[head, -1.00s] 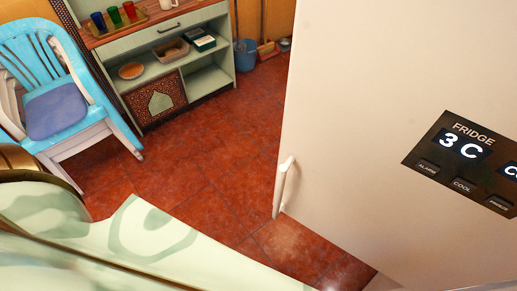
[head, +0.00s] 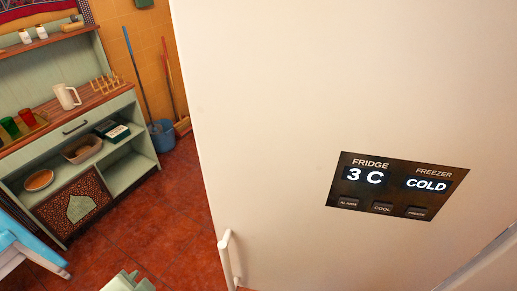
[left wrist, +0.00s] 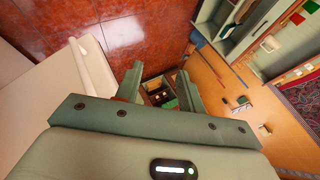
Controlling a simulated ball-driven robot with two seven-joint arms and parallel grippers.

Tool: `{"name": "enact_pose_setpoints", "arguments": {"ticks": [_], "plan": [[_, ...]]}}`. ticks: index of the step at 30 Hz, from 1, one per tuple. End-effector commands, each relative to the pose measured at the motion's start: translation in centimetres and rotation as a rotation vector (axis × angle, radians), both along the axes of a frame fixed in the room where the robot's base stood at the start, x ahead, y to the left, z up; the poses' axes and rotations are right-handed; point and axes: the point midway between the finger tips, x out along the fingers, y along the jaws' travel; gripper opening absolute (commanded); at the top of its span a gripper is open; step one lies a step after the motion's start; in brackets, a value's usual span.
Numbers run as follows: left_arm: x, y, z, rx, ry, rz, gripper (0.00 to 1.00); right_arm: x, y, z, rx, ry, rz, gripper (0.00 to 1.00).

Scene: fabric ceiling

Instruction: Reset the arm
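My left gripper (left wrist: 158,78) shows in the left wrist view with its two green fingers spread apart. No held object shows between them; a small dark patch with green and red bits is visible through the gap, too small to tell. The gripper is beside the white fridge, whose handle shows on the left of that view. In the head view only a small pale green piece of my arm shows at the bottom edge. My right gripper is in neither view.
The white fridge (head: 290,90) with a dark display panel (head: 398,187) and a handle (head: 228,258) fills the right. A green cabinet (head: 128,110) stands at the left, beside a blue bucket (head: 161,136). A blue chair (head: 18,245) is at the left edge. Red tiled floor (head: 165,220) lies bare between.

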Motion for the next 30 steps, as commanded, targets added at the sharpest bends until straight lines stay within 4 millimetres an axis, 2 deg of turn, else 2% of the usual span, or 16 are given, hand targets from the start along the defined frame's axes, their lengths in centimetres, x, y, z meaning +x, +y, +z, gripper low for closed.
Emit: {"name": "enact_pose_setpoints", "arguments": {"ticks": [4,14,17,19,23,24,26,27,30], "plan": [[-0.7,2.5,2.8,0.087,0.038,0.070,0.39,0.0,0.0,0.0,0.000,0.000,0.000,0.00],[-0.5,0.1,-10.5,-0.029,0.159,0.039,0.39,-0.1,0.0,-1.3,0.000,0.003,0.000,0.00],[-1.2,-0.7,-15.4,-0.076,0.203,0.036,0.39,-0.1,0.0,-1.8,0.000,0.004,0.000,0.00],[-2.2,-1.3,-19.5,-0.117,0.239,0.040,0.39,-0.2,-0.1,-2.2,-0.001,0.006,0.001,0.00],[-6.1,-2.4,-28.9,-0.213,0.330,0.070,0.39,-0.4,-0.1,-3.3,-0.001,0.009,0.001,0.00],[-8.0,-2.7,-32.0,-0.245,0.362,0.088,0.39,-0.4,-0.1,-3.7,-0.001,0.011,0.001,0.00],[-11.1,-2.9,-36.0,-0.291,0.406,0.121,0.39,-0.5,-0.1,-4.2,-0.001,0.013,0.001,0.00],[-13.3,-3.0,-38.2,-0.318,0.432,0.146,0.39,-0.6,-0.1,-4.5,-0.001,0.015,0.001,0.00],[-18.2,-2.8,-42.2,-0.367,0.483,0.208,0.39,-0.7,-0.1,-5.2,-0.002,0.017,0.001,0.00]]}}
